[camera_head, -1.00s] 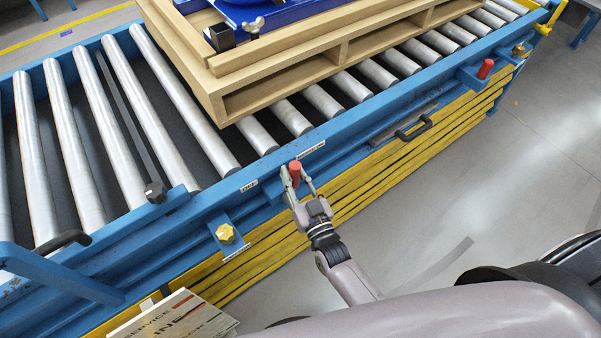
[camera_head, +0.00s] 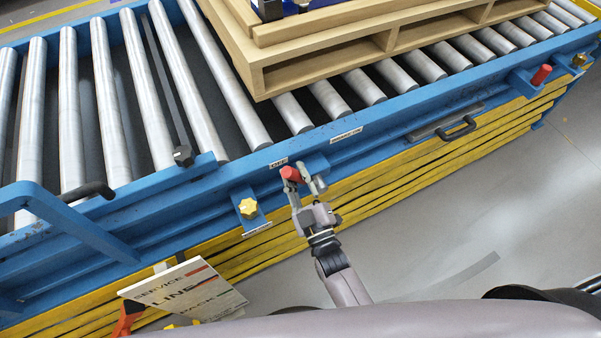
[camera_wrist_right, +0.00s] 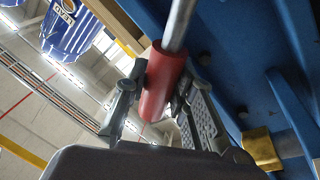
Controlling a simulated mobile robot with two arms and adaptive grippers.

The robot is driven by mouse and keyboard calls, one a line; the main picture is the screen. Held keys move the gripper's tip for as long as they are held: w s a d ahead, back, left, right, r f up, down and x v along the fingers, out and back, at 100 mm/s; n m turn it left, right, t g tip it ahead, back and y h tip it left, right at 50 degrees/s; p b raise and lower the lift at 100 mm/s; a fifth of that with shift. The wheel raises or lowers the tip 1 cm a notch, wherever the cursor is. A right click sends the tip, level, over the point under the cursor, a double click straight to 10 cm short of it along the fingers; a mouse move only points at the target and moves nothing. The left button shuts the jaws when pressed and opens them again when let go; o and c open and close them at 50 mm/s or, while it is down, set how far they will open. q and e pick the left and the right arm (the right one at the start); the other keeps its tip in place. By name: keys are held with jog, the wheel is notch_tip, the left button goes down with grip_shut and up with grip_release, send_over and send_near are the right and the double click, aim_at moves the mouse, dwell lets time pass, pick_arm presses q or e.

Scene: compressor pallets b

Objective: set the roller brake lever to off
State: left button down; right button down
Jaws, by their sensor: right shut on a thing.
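The roller brake lever has a red grip (camera_head: 291,174) and sticks out from the blue conveyor side rail. It stands just below and slightly right of the OFF label (camera_head: 279,162), well left of the BRAKE ON label (camera_head: 346,135). My right gripper (camera_head: 304,180) is shut on the red grip. In the right wrist view the red grip (camera_wrist_right: 161,82) sits between the two fingers (camera_wrist_right: 155,105), with the lever's metal rod running up out of it. My left gripper is not in view.
A yellow star knob (camera_head: 249,208) is just left of the lever. A wooden pallet (camera_head: 330,75) rests on the rollers behind.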

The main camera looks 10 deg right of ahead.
jog(key=shift+s+a+f, duration=0.1)
jog(key=shift+f, duration=0.15)
jog(key=c, duration=1.3)
grip_release()
jog(key=shift+r, duration=0.1)
jog(key=shift+c, duration=0.2)
jog(key=v, duration=1.2)
